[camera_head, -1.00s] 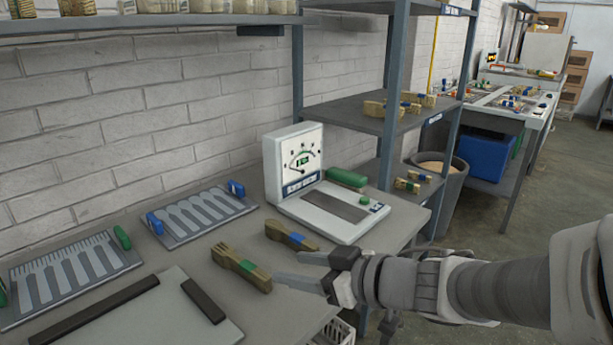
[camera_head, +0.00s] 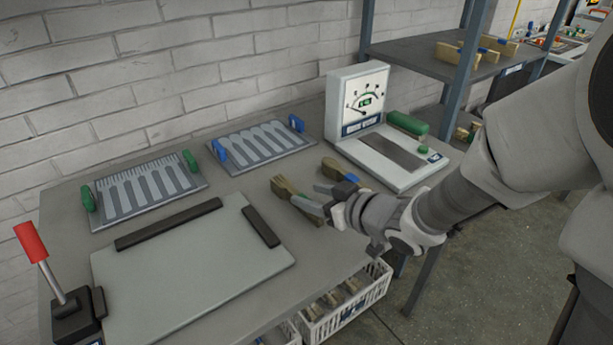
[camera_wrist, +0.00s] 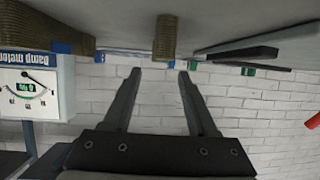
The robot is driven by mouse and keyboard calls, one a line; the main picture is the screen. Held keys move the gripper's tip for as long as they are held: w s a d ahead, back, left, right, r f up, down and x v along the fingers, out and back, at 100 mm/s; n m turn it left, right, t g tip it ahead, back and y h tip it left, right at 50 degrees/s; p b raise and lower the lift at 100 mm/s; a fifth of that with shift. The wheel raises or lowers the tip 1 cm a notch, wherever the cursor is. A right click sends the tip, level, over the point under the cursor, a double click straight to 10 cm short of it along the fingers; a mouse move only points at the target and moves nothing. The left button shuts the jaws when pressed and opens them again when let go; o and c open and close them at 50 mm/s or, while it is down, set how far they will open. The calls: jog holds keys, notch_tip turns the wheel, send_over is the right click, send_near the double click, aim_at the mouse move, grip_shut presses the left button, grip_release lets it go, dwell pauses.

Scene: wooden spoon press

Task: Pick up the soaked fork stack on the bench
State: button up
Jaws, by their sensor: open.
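The wooden fork stack (camera_head: 282,187) lies on the grey bench (camera_head: 305,258), its far end showing past my fingertips and its near part hidden behind them. My gripper (camera_head: 312,197) is open and empty, low at the bench's front, with its fingers pointing left at the stack. In the wrist view, which is upside down, the stack's end (camera_wrist: 165,38) lies ahead, roughly in line with the gap between my fingers (camera_wrist: 160,73). I cannot tell whether they touch it. A second wooden stack with a blue band (camera_head: 340,170) lies just behind my gripper.
The damp meter (camera_head: 360,105) stands at the back right. A green-clipped fork mould (camera_head: 148,192) and a blue-clipped spoon mould (camera_head: 262,146) lie along the wall. A flat plate (camera_head: 190,275) with dark bars and a red-handled lever (camera_head: 32,243) are at left. A white crate (camera_head: 345,310) sits below.

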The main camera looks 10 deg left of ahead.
aim_at(294, 191)
jog(key=b+x, duration=0.2)
jog(key=x, duration=0.4)
jog(key=shift+b, duration=0.3)
grip_shut()
